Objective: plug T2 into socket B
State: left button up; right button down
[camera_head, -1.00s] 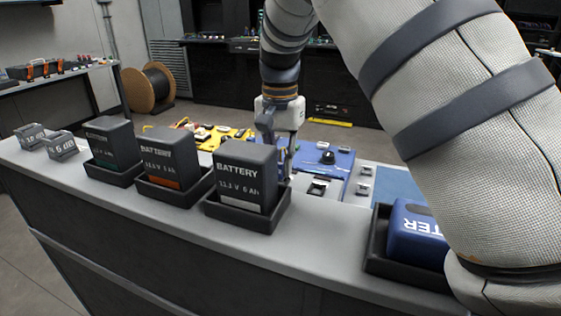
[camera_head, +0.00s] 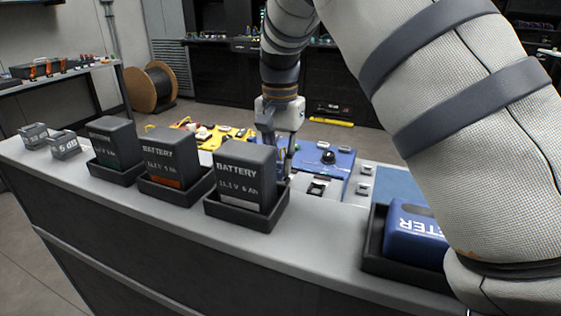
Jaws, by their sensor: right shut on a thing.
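My right gripper (camera_head: 279,150) points down over the bench, behind the rightmost battery. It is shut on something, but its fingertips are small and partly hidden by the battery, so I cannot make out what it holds. A blue panel (camera_head: 338,176) with a black knob lies just right of the gripper. Plug T2 and socket B cannot be told apart at this size. My left gripper is not in view.
Three batteries stand in black trays along the front edge; the rightmost battery (camera_head: 245,172) is nearest the gripper. A blue meter (camera_head: 413,236) lies in a tray at right. Small grey weights (camera_head: 64,145) sit at the left end. Yellow items (camera_head: 214,136) lie behind the batteries.

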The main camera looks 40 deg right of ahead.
jog(key=shift+f, duration=0.5)
jog(key=c, duration=1.5)
grip_release()
jog(key=shift+o, duration=0.2)
notch_tip(320, 180, up, 12)
